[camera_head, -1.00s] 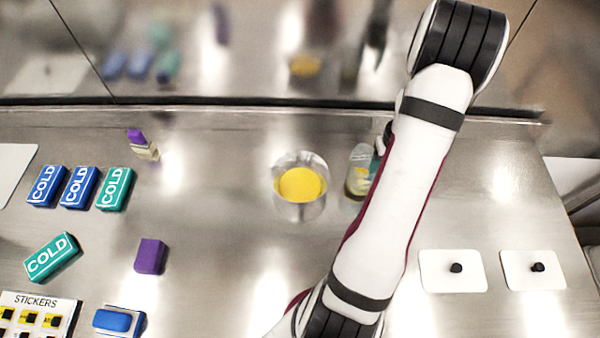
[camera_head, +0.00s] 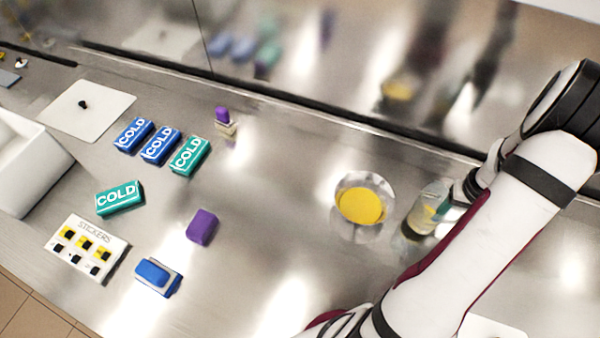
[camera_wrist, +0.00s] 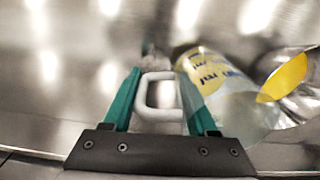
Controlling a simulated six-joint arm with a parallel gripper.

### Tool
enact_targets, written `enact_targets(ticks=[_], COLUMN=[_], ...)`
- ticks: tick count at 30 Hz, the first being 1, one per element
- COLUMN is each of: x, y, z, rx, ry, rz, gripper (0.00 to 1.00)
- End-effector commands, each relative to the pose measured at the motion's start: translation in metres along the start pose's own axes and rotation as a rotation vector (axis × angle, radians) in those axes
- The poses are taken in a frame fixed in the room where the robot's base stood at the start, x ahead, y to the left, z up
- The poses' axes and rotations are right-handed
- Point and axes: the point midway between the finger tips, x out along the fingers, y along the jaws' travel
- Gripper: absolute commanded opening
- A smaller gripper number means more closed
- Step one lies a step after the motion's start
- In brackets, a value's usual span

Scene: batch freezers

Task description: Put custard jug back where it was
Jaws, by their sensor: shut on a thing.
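The custard jug (camera_head: 428,210) is a clear jug with yellow markings and a pale handle. It is just right of a round metal pan (camera_head: 349,225) with yellow contents. In the wrist view the jug (camera_wrist: 215,85) leans across the picture, and the pan (camera_wrist: 307,98) shows at the right edge. My gripper (camera_wrist: 158,78) has its teal fingers on either side of the jug's handle and is shut on it. In the head view my arm partly hides the gripper. I cannot tell whether the jug's base touches the counter.
Several COLD packs (camera_head: 159,145), a purple block (camera_head: 202,227), a purple-topped item (camera_head: 223,117), a sticker sheet (camera_head: 87,248) and a blue-topped block (camera_head: 157,276) lie left. A white board (camera_head: 87,108) and white bin (camera_head: 22,165) are farther left. The counter's middle is clear.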

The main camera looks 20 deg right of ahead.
Motion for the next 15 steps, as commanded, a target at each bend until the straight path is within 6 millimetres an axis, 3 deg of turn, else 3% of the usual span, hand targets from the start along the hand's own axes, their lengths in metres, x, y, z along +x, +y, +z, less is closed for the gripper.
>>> enact_targets(ticks=[9,15], x=[-0.078,-0.113], y=[0.000,0.000], z=[-0.001,-0.001], rx=[0.001,0.000], ry=[0.006,0.005], rz=[0.003,0.002], gripper=[0.00,0.00])
